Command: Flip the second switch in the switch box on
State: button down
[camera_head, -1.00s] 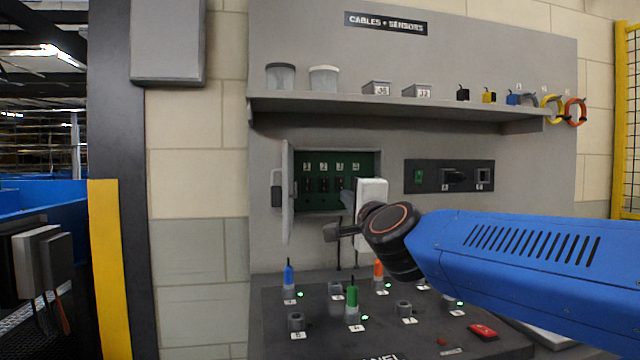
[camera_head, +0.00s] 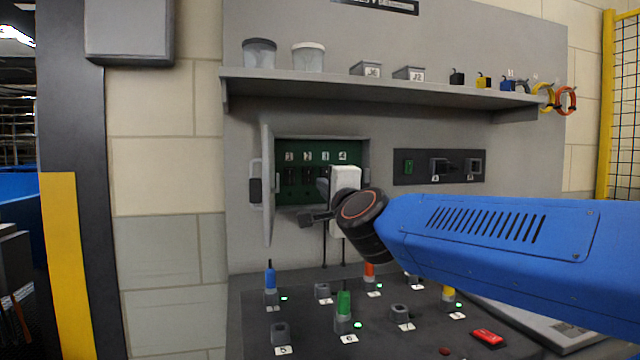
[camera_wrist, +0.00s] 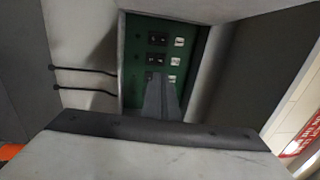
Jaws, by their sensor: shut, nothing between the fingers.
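The switch box (camera_head: 369,160) is a recess in the grey wall with a green panel and a row of dark switches under labels 1 to 4. Its door (camera_head: 267,190) stands open at the left. The second switch (camera_head: 307,176) is small; its lever position cannot be told. In the wrist view, two dark switches show beside pale labels, the lower (camera_wrist: 158,60) apparently the second. My gripper (camera_head: 322,186) is shut and empty, its fingers pointing at the panel. In the wrist view the fingertips (camera_wrist: 158,78) overlap the row below, partly hiding it. Contact cannot be told.
A shelf (camera_head: 380,88) with jars and small boxes runs above. A socket plate (camera_head: 437,167) is right of the box. Below, a dark console (camera_head: 310,335) carries coloured plugs and a red button (camera_head: 487,337). Two dark cables (camera_wrist: 85,78) show beside the box in the wrist view.

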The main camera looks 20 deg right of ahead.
aim_at(308, 172)
jog(key=w, duration=0.4)
jog(key=w+r, duration=0.1)
jog(key=w, duration=0.7)
jog(key=shift+w+r, duration=0.1)
jog(key=shift+r, duration=0.15)
jog(key=shift+w, duration=0.15)
